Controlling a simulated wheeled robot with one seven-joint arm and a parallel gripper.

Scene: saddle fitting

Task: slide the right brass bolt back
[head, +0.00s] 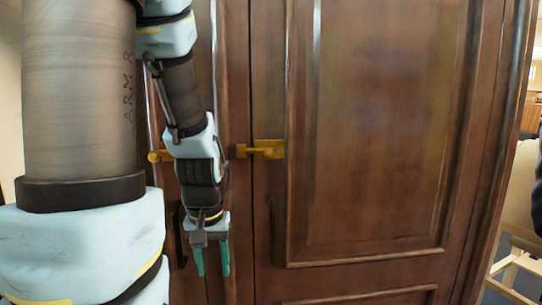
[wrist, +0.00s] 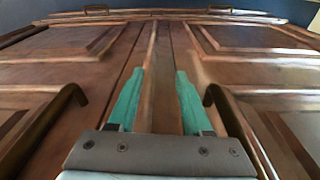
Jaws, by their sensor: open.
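The right brass bolt (head: 265,149) sits on the right door of a brown wooden cabinet, level with my forearm in the head view. Its left end reaches toward a dark keeper (head: 239,151) near the seam between the doors. Another brass piece (head: 157,156) shows to the left, partly hidden by my arm. My gripper (head: 213,272) hangs below and left of the right bolt, its two teal fingers apart and pointing down, empty. In the wrist view my gripper (wrist: 160,72) spans the seam between the doors with nothing between the fingers. No bolt shows there.
Dark curved door handles stand left (wrist: 72,98) and right (wrist: 218,100) of the fingers in the wrist view. The right handle also shows in the head view (head: 274,225). A pale wooden chair (head: 515,260) stands at the far right. The right door panel is clear.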

